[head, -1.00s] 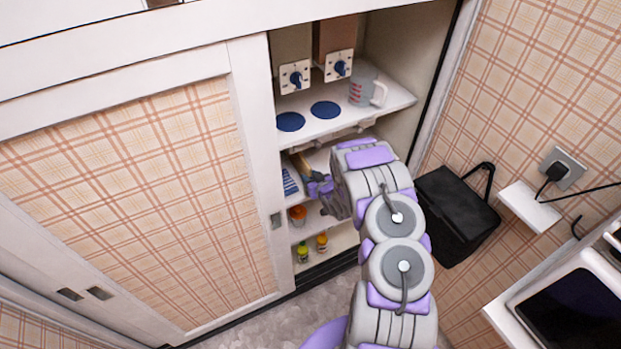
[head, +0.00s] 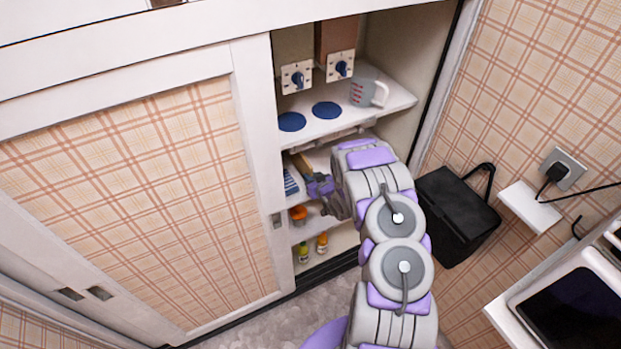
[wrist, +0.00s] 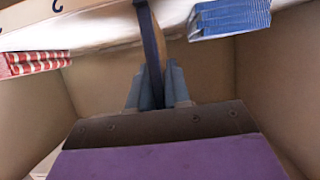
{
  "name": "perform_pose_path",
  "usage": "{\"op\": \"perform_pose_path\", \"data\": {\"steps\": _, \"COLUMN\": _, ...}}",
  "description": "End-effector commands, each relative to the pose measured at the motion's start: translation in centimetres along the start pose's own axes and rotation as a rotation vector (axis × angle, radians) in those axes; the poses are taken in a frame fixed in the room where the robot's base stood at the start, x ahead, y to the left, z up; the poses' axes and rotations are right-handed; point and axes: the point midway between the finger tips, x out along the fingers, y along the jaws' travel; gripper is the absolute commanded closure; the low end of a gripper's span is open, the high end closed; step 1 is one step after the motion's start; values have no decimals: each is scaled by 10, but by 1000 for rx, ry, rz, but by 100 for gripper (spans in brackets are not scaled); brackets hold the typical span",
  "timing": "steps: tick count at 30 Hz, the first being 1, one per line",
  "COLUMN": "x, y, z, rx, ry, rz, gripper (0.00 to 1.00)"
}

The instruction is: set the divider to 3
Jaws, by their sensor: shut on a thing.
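The divider (wrist: 150,42) is a thin wooden panel with a dark blue front edge, standing on a shelf inside the cabinet. In the wrist view it is between blue striped folded cloths (wrist: 230,18) at the right and red-and-white cloths (wrist: 35,62) at the left. My gripper (wrist: 157,92) is shut on its front edge. In the head view my gripper (head: 320,186) is at that shelf, beside the blue cloths (head: 290,183), and my arm hides the right part. Dark marks (wrist: 58,6) on the shelf front are cut off; I cannot read them.
The shelf above (head: 350,120) holds two dispensers with blue knobs (head: 342,68) and a measuring cup (head: 366,92). Below are an orange-lidded jar (head: 298,214) and small bottles (head: 322,242).

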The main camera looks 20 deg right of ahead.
Motion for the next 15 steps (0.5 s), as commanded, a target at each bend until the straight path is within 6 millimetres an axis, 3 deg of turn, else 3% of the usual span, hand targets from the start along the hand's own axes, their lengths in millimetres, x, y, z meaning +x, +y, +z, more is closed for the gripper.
{"op": "perform_pose_path", "data": {"steps": 15, "x": 0, "y": 104, "z": 2, "rx": 5, "ry": -3, "rz": 2, "gripper": 100}}
